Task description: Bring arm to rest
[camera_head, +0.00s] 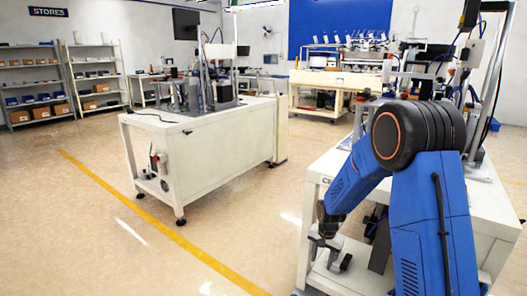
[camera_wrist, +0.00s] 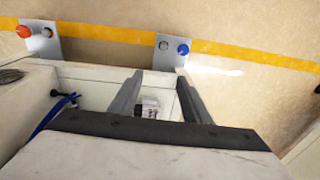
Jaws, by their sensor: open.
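My blue arm reaches down on the right of the head view, beside the white workbench (camera_head: 330,165). My gripper (camera_head: 331,263) hangs low at the bench's near left side. In the wrist view, my gripper (camera_wrist: 158,76) shows two grey fingers spread apart. They are open, with nothing held between them. A small grey and white object (camera_wrist: 148,106) shows beyond and between the fingers, apart from them. What it is cannot be told.
The wrist view shows a plate with a red knob (camera_wrist: 24,31), a plate with a blue knob (camera_wrist: 183,49) and blue cables (camera_wrist: 52,115). Another white bench (camera_head: 225,145) stands mid-room. Open floor (camera_head: 95,225) with a yellow line lies left.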

